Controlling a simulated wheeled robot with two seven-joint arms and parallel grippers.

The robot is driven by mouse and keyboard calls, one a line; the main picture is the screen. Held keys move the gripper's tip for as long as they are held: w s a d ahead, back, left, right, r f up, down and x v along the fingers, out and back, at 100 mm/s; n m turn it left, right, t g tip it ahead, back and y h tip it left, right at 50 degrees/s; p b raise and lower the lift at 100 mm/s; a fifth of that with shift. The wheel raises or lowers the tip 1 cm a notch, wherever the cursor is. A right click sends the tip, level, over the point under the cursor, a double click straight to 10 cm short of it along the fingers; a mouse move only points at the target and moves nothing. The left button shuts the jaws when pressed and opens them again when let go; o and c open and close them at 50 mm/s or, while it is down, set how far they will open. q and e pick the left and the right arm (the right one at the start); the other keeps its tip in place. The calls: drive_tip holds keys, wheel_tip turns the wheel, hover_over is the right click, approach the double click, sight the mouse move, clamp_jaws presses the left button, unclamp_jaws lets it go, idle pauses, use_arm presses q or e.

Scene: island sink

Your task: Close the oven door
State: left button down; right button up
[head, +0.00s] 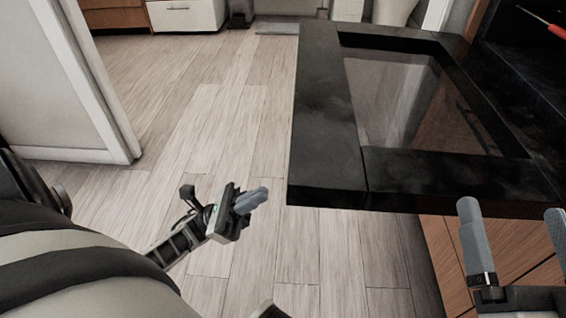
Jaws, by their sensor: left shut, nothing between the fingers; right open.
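The oven door (327,150) is a black frame around a glass window (400,100). It is swung down and open, lying about level, and fills the upper right of the head view. Its near edge faces me. My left gripper (262,196) is shut and empty, over the floor left of the door's near corner and apart from it. My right gripper (512,222) is open at the lower right, with its fingers pointing up near the door's near right edge. I cannot tell whether a finger touches the door. The oven's inside is mostly out of view at the right.
A wooden cabinet front (440,262) stands below the door. A red-handled tool (549,24) lies at the top right. A white wall end (60,90) stands at the left. The wooden floor (190,110) between is clear, with low cabinets (187,14) at the back.

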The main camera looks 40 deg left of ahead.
use_arm(q)
drive_tip(key=w+d+r, duration=0.2)
drive_tip(key=d+r, duration=0.2)
drive_tip(key=r, duration=0.4)
drive_tip(key=shift+w+r+p, duration=0.2)
drive_tip(key=shift+w+p, duration=0.15)
drive_tip(key=shift+p, duration=0.1)
use_arm(e)
drive_tip(key=shift+s+a+f+m+g+h, duration=0.1)
drive_tip(key=shift+s+f+m+g+h, duration=0.1)
drive_tip(key=shift+f+m+g, duration=0.25)
drive_tip(key=shift+s+a+f+m+g+h, duration=0.1)
drive_tip(key=shift+f+m+g+h, duration=0.1)
drive_tip(key=shift+f+m, duration=0.3)
use_arm(q)
drive_tip(key=shift+d, duration=0.1)
use_arm(e)
drive_tip(key=shift+f, duration=0.15)
use_arm(q)
drive_tip(key=shift+r, duration=0.1)
